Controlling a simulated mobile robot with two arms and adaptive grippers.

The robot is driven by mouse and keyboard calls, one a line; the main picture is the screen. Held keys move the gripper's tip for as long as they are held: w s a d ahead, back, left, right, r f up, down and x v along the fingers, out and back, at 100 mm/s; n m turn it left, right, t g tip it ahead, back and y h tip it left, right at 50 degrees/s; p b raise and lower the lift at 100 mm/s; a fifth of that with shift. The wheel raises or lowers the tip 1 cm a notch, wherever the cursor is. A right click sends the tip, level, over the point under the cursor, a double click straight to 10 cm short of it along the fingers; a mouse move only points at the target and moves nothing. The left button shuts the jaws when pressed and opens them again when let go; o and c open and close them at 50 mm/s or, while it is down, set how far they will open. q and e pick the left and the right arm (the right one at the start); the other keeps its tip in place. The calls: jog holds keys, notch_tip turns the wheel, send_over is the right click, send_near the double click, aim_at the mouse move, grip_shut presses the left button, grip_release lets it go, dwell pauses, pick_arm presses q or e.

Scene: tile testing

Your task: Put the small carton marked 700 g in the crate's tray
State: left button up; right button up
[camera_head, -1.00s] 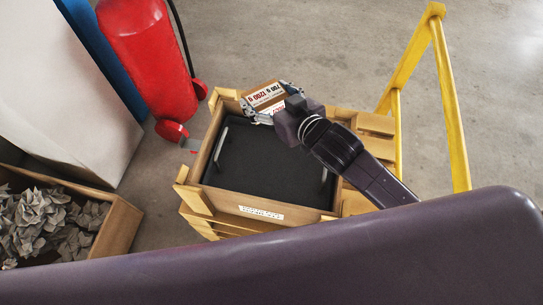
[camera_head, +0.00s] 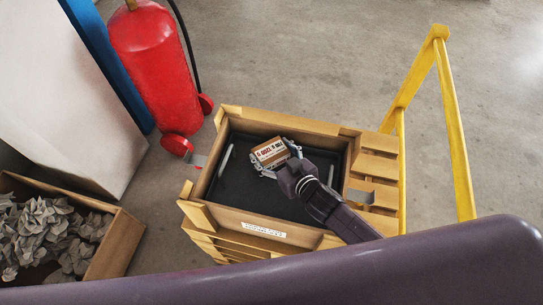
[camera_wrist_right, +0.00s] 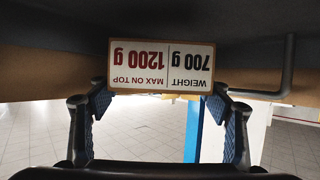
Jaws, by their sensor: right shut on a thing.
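The small carton (camera_head: 270,152) is brown with a white label. In the right wrist view the carton's label (camera_wrist_right: 162,66) reads upside down: weight 700 g, max on top 1200 g. My right gripper (camera_head: 278,160) is shut on the carton, with one finger on each side; the gripper's fingers also show in the right wrist view (camera_wrist_right: 160,98). The carton is over the far part of the black tray (camera_head: 245,193) in the wooden crate (camera_head: 220,217). I cannot tell whether its underside touches the tray floor. My left gripper is not in view.
The tray has a metal handle (camera_head: 226,160) at its left side. A red fire extinguisher (camera_head: 152,65) stands behind left. A yellow frame (camera_head: 455,120) rises at the right. A box of crumpled paper (camera_head: 122,243) is at the lower left. The tray's near part is clear.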

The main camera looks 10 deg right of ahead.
aim_at(277, 163)
jog(key=shift+f, duration=1.3)
jog(key=shift+f, duration=0.1)
jog(key=o, duration=1.9)
jog(key=shift+f, duration=0.1)
jog(key=shift+c, duration=0.2)
jog(key=b+v, duration=0.1)
jog(key=v, duration=0.5)
jog(key=shift+v, duration=0.8)
